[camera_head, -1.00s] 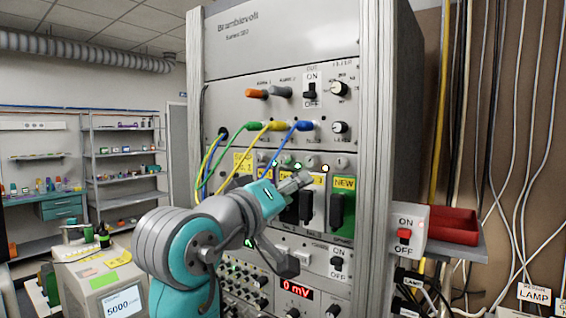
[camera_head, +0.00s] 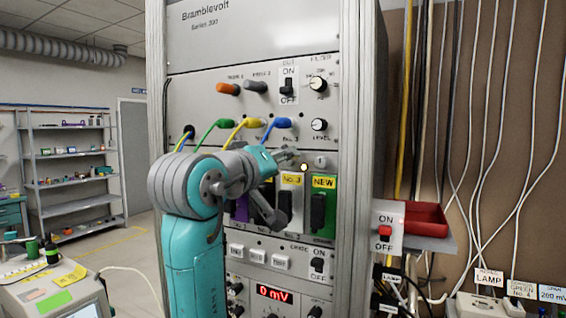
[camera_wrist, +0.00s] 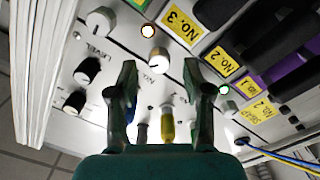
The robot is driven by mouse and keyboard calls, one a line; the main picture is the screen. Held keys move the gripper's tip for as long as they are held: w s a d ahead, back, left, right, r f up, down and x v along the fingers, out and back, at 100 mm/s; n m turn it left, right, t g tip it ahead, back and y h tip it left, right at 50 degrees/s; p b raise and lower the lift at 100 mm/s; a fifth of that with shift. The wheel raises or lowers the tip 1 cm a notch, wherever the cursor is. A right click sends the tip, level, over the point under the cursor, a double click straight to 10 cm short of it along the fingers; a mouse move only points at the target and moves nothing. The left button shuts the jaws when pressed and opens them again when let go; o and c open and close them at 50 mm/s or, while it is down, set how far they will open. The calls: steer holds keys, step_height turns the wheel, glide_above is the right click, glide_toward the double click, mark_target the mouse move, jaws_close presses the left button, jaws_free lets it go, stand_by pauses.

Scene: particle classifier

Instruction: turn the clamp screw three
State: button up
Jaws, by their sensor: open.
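Clamp screw three, a pale round knob (camera_wrist: 158,58), stands out from the panel above the yellow No. 3 label (camera_wrist: 181,26) in the wrist view. My gripper (camera_wrist: 160,72) is open and empty, its two fingertips on either side of the knob in the picture. I cannot tell whether they reach around it in depth. In the head view my gripper (camera_head: 292,155) is at the row of screws above the No. 3 module (camera_head: 289,203) and hides this screw.
Another pale screw (camera_wrist: 100,20) and a lit lamp (camera_wrist: 147,30) are close by. Blue (camera_head: 282,123), yellow (camera_head: 250,123) and green (camera_head: 222,124) cable plugs are just above my gripper. A red tray (camera_head: 425,219) is on a shelf at right.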

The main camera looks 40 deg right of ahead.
steer(key=shift+x, duration=0.9)
jaws_close()
